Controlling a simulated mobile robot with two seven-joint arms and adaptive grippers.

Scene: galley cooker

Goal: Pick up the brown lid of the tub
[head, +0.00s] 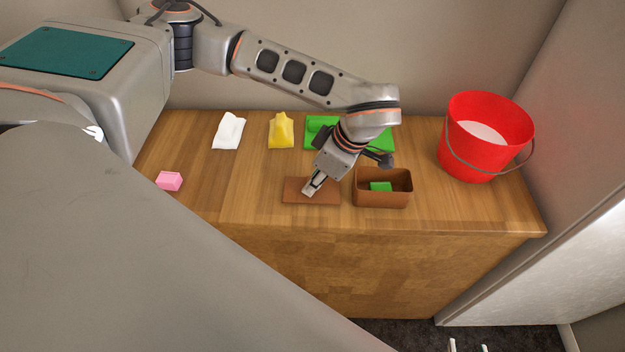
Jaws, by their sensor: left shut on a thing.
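The brown lid (325,196) is a flat rectangular plate at the front of the wooden counter, left of the tub. My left gripper (311,187) comes down over it from the upper right and is shut on it. The lid looks flat, on or very close to the counter; I cannot tell if there is a gap beneath it. The brown tub (382,200) stands open just right of the lid, with a green block (380,187) inside. Two pale tips of my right gripper (468,347) show apart at the bottom edge, low over the dark floor, with nothing between them.
The wooden counter (240,190) also holds a pink block (169,181), a white cloth (229,131), a yellow cloth (281,131) and a green cloth (320,123) partly behind my arm. A red bucket (465,150) stands at the right. Counter left of the lid is clear.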

